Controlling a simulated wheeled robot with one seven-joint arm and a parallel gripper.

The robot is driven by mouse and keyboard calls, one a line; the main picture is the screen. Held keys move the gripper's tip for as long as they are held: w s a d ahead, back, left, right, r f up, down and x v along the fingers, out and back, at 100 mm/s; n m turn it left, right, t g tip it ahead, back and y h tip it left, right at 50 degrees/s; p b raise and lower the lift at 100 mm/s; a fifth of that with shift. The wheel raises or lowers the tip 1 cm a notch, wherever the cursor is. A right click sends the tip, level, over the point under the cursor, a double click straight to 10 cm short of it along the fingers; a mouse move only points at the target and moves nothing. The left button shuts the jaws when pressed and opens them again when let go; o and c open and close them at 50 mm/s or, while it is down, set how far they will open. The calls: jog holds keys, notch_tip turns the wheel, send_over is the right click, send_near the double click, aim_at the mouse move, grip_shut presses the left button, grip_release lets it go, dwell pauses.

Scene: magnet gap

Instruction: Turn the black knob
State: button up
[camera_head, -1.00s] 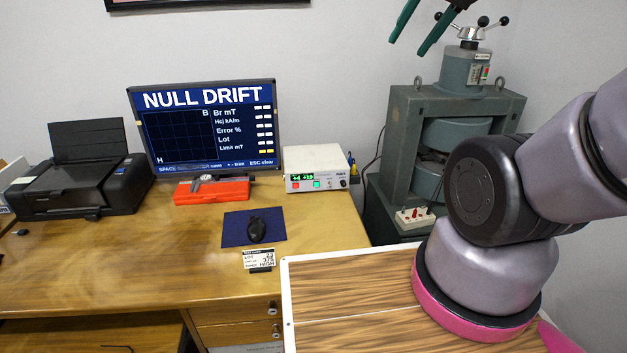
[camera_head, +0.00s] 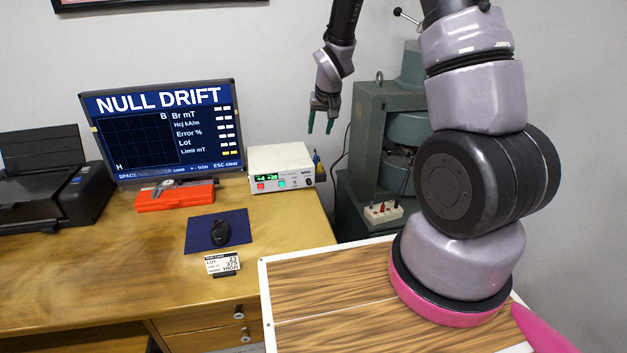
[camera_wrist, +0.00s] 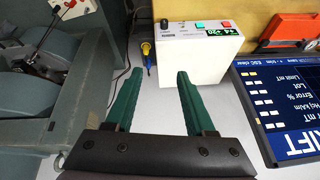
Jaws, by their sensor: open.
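The black knob (camera_head: 308,181) is a small dark knob at the lower right of the front panel of a white instrument box (camera_head: 279,155). The box has a lit green display, a red button and a green button. In the wrist view the box is upside down, with the knob (camera_wrist: 164,24) at the panel's left end. My gripper (camera_head: 320,124) is open and empty, its green fingers pointing down, above and to the right of the box in the head view. The fingers (camera_wrist: 160,75) are apart from the knob in the wrist view.
A monitor (camera_head: 165,130) and a red case (camera_head: 175,197) stand left of the box. A yellow-and-blue tool (camera_wrist: 147,57) is beside the box. A grey-green press (camera_head: 365,135) stands to the right. Desk in front of the box is mostly clear.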

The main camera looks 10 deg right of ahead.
send_near(309, 182)
jog(key=shift+n, duration=0.4)
jog(key=x, duration=0.8)
jog(key=shift+d, duration=0.1)
grip_shut()
